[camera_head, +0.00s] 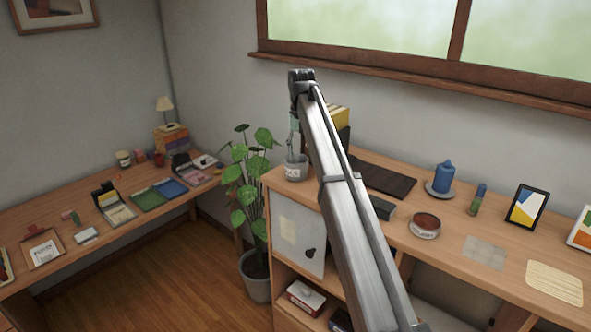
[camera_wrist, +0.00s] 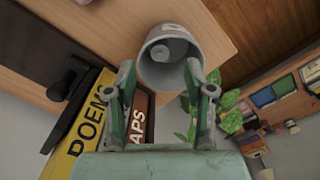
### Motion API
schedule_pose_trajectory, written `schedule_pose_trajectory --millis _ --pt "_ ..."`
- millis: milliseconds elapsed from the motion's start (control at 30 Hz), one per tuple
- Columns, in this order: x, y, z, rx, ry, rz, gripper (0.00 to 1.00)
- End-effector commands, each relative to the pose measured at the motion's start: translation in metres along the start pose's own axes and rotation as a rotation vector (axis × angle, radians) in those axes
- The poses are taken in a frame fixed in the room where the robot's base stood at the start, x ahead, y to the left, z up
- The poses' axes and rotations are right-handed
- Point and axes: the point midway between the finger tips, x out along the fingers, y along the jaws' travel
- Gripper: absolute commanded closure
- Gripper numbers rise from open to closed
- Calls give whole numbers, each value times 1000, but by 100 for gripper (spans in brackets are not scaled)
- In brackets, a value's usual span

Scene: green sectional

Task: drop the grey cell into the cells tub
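The tub (camera_wrist: 203,42) is a small light-grey round container, seen from above in the wrist view with its mouth toward me. In the head view the tub (camera_head: 296,170) stands upright on the left end of the wooden cabinet top, with dark lettering on its front. A grey rounded piece, apparently the grey cell (camera_wrist: 168,51), shows inside the tub's mouth. My gripper (camera_wrist: 160,75) has its two green fingers spread apart, with nothing visible clamped between them, just above the tub. In the head view my gripper (camera_head: 293,126) is partly hidden by my arm.
Books, one yellow (camera_wrist: 82,130) and one brown (camera_wrist: 140,112), stand close beside my gripper with a black bookend (camera_wrist: 66,80). A leafy plant (camera_head: 250,170) stands left of the cabinet.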

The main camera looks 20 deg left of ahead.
Motion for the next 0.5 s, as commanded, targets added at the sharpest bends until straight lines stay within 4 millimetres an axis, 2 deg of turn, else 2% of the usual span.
schedule_pose_trajectory --millis 267,500 --pt "-10 0 -1 0 0 0 47" --pt "-50 0 -2 0 2 0 47"
